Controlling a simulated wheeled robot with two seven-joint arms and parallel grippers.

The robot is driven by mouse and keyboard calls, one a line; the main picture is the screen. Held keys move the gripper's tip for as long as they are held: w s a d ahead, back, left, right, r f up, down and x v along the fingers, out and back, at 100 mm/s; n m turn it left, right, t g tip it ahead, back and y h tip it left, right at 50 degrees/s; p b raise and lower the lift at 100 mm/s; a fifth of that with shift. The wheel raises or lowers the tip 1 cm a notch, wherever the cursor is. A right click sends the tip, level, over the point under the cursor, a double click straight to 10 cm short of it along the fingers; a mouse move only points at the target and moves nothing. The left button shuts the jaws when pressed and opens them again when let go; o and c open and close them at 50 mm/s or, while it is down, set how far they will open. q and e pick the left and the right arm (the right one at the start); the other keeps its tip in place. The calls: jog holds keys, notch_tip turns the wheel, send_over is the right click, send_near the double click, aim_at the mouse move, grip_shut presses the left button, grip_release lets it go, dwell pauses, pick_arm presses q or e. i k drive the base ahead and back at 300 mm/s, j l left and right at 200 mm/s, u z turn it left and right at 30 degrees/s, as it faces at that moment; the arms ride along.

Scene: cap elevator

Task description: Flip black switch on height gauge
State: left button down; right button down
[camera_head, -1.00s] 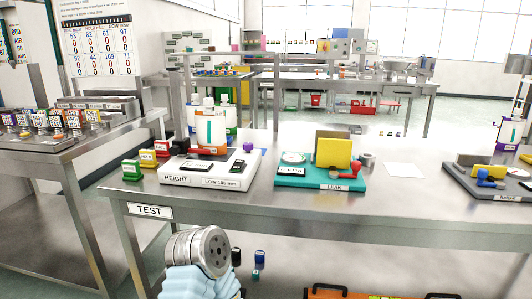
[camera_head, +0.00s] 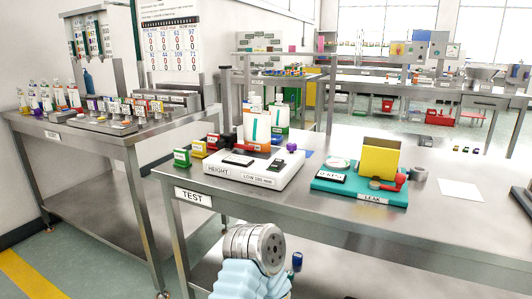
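The height gauge (camera_head: 246,178) is a white, low box marked HEIGHT on the steel table marked TEST. A small black switch (camera_head: 277,164) sits on the right part of its top; its position is too small to tell. A dark display (camera_head: 238,159) is on the left part of the top. An orange and white upright piece (camera_head: 256,132) stands at the back of the gauge. A metal joint (camera_head: 257,246) with a pale blue sleeve, part of my arm, is below the table's front edge. No gripper fingers show.
A teal LEAK fixture (camera_head: 350,196) with a yellow block (camera_head: 380,157) stands to the right of the gauge. Green, yellow and red blocks stand at its left. A white sheet (camera_head: 461,189) lies further right. Another steel table (camera_head: 60,128) with bottles is at the left.

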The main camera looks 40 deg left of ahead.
aim_at(277, 164)
jog(key=u, duration=1.45)
